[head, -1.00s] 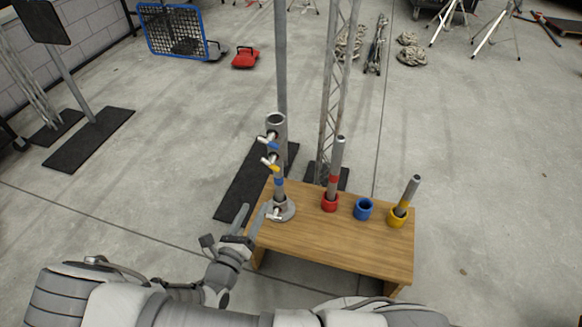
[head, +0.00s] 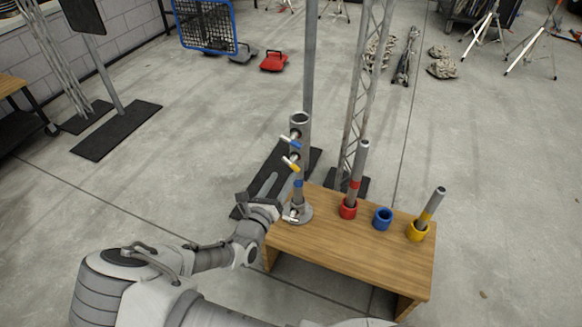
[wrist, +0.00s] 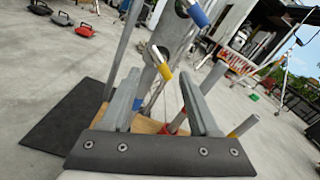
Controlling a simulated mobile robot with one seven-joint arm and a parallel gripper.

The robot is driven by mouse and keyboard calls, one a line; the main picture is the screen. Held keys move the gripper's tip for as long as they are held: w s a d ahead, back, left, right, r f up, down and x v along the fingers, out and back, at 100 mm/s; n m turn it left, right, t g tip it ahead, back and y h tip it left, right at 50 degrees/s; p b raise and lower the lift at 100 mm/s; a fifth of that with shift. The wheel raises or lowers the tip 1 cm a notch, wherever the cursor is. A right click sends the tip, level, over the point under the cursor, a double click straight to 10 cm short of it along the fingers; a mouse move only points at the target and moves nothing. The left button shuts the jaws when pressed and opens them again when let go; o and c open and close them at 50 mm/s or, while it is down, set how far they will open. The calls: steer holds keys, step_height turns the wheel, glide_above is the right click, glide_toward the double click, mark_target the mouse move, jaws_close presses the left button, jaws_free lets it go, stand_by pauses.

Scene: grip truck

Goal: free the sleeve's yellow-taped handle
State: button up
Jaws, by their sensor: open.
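The sleeve (head: 299,123) is a grey upright tube over a thinner blue-banded pole (head: 298,191) on the bench's left end. Its yellow-taped handle (head: 290,164) sticks out to the left, below a blue-taped handle (head: 290,141). My gripper (head: 262,191) is open and empty, left of the pole and lower than the yellow handle in the head view. In the wrist view the yellow-taped handle (wrist: 163,70) shows between my open fingertips (wrist: 160,74), seemingly beyond them. The blue-taped handle (wrist: 198,14) is above right. No contact is visible.
The wooden bench (head: 350,257) also carries a red cup (head: 348,210) and a yellow cup (head: 417,232), each with a pole, and an empty blue cup (head: 382,219). A lattice truss (head: 362,100) and a grey post (head: 310,70) stand behind.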

mark_target(290, 166)
steer(key=b+x, duration=0.1)
steer(key=x, duration=0.6)
steer(key=shift+b, duration=0.3)
jaws_close()
